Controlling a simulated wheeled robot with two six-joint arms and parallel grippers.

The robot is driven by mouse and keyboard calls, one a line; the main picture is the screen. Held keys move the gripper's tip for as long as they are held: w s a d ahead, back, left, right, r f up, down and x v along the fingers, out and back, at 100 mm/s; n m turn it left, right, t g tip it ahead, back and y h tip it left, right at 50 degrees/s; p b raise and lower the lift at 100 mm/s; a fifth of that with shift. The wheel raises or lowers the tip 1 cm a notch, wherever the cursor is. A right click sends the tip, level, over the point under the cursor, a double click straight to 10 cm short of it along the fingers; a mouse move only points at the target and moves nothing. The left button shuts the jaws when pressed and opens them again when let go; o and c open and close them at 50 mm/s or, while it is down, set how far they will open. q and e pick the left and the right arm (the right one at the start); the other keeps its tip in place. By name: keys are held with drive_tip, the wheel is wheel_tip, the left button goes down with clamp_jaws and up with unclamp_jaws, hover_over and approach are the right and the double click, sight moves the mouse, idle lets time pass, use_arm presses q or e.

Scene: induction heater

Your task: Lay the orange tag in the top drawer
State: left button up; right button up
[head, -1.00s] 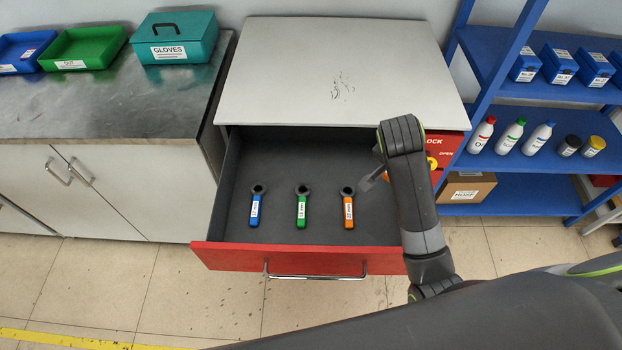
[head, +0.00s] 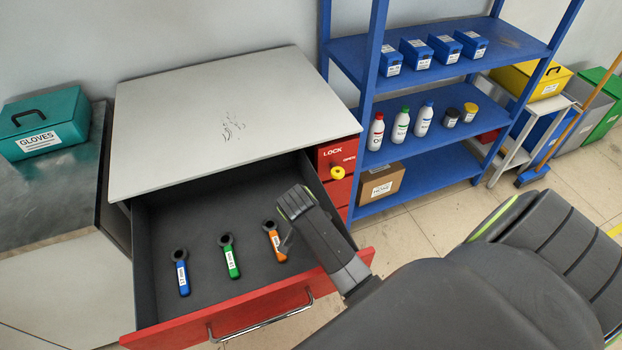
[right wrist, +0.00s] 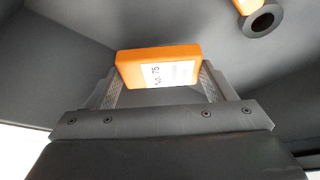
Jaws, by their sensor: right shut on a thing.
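The top drawer (head: 205,285) is pulled open, with a red front and dark grey inside. My right gripper (head: 287,241) is low over the drawer's right part, beside the orange-handled wrench; my forearm covers much of it. In the right wrist view the orange tag (right wrist: 158,67), a small block with a white label, sits between the fingertips of the right gripper (right wrist: 160,85). Grey drawer surfaces show around it. I cannot tell whether the tag touches the drawer floor. The tag is hidden in the head view. My left gripper is out of view.
Blue (head: 183,275), green (head: 230,258) and orange (head: 274,243) wrenches lie in the drawer. The orange one's ring end shows in the wrist view (right wrist: 262,18). A yellow knob (head: 338,172) is on the red lock panel. A blue shelf (head: 440,145) stands to the right.

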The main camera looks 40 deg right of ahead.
wheel_tip(320, 180, down, 4)
drive_tip(key=shift+r, duration=0.25)
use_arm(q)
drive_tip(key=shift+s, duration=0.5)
use_arm(e)
drive_tip(key=shift+f, duration=0.4)
drive_tip(key=o, duration=1)
drive_tip(key=shift+c, duration=0.2)
drive_tip(key=v, duration=1.2)
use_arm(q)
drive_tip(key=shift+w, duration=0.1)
use_arm(e)
drive_tip(key=shift+r, duration=0.1)
